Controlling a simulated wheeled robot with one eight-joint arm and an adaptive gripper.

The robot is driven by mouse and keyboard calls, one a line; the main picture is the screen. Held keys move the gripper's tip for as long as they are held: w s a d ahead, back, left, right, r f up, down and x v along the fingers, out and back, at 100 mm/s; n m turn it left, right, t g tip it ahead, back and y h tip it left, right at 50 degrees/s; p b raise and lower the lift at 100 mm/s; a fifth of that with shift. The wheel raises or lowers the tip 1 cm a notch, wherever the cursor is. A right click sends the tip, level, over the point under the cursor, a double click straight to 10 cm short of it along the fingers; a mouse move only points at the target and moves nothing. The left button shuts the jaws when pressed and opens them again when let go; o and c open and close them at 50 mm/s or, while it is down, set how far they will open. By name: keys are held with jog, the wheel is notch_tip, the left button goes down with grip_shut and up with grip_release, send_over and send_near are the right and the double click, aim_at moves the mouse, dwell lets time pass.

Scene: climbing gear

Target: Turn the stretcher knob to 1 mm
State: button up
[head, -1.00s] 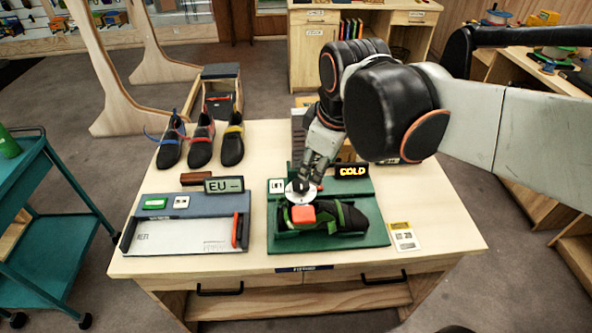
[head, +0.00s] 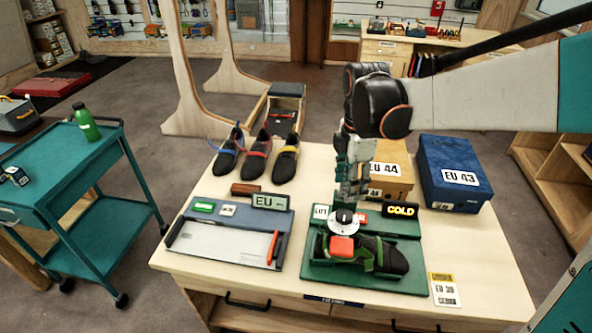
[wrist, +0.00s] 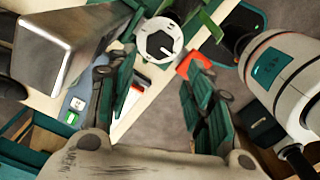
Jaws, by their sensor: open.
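The stretcher is a green base (head: 412,284) on the table, with a dark shoe (head: 392,262) with green straps lying on it. A sign on the stretcher reads COLD (head: 402,209).
A grey measuring board (head: 225,238) with an EU display lies to the left. Several shoes (head: 257,155) stand behind it. A tan EU 44 box (head: 398,172) and a blue EU 43 box (head: 455,180) stand behind the stretcher. A card (head: 444,290) lies at its right.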

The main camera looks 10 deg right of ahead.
aim_at(344, 214)
notch_tip(344, 214, down, 10)
jog(key=b, duration=0.3)
jog(key=shift+f, duration=0.2)
jog(key=shift+c, duration=0.6)
jog(key=c, duration=0.7)
